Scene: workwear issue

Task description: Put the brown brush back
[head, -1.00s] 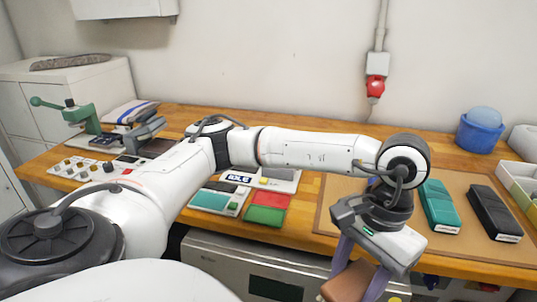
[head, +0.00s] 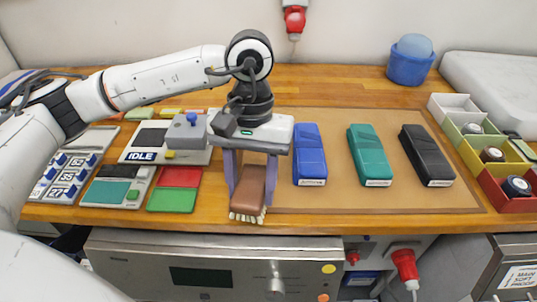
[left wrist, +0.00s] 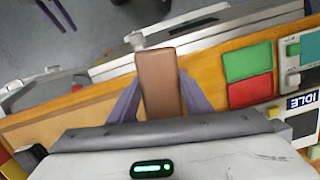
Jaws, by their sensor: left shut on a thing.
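My left gripper (head: 250,190) is shut on the brown brush (head: 251,186), its two purple fingers on either side of it. In the head view the brush has pale bristles at its lower end and is over the front left part of the brown mat (head: 400,202). In the left wrist view the brush (left wrist: 158,82) sits between the fingers. A blue brush (head: 310,153), a teal brush (head: 369,154) and a black brush (head: 427,154) lie in a row on the mat to the right. I cannot tell whether the brown brush touches the mat. My right gripper is not in view.
Left of the gripper are red and green pads (head: 172,199) and a panel marked IDLE (head: 150,140). At the right are colored bins (head: 465,150) and a blue bucket (head: 409,65). A grey appliance (head: 215,275) is below the table's front edge.

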